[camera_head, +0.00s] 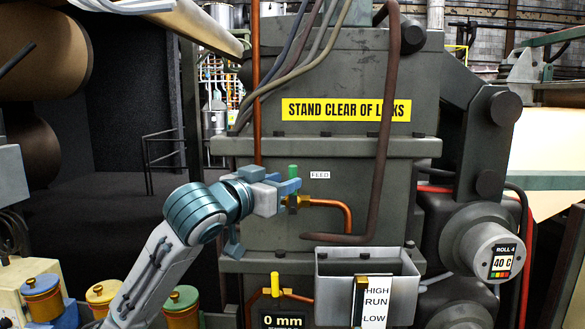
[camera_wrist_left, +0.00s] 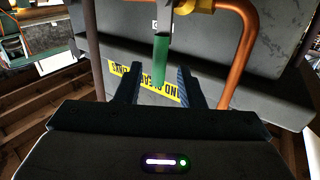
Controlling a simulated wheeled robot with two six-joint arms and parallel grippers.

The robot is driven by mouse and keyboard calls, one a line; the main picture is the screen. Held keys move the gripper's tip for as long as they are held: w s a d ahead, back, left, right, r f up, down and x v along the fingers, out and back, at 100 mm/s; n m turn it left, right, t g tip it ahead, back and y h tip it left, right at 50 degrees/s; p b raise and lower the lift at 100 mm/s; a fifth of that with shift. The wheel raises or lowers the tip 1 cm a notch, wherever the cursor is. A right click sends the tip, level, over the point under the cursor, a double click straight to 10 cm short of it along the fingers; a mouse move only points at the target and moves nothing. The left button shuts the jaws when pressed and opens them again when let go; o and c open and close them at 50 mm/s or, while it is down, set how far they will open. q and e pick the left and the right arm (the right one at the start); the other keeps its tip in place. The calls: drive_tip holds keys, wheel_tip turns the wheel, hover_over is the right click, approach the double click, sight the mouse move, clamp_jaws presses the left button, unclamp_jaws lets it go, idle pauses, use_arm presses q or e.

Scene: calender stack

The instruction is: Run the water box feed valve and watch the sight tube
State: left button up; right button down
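My left gripper (camera_head: 291,187) is at the valve. In the left wrist view the green handle (camera_wrist_left: 160,58) hangs between the open fingers (camera_wrist_left: 159,80), with a gap on each side. A brass-coloured upright strip (camera_head: 360,300), perhaps the sight tube, stands beside a HIGH / RUN / LOW scale (camera_head: 375,300); no water level can be made out. My right gripper is not in view.
A yellow-handled valve (camera_head: 275,284) sits below my left gripper. A display (camera_head: 283,320) reads 0 mm. A brown pipe (camera_head: 385,130) and cables hang in front of the grey housing. A roll end at right shows 40 C (camera_head: 502,263). Several coloured pots stand at lower left.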

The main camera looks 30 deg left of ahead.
sight(292, 198)
use_arm(q)
drive_tip(key=w, duration=0.1)
drive_tip(key=w+p, duration=0.1)
drive_tip(key=w, duration=0.1)
drive_tip(key=shift+d+r, duration=0.15)
drive_tip(key=shift+w+p, duration=0.4)
drive_tip(key=shift+w, duration=0.05)
drive_tip(key=shift+c, duration=0.4)
clamp_jaws()
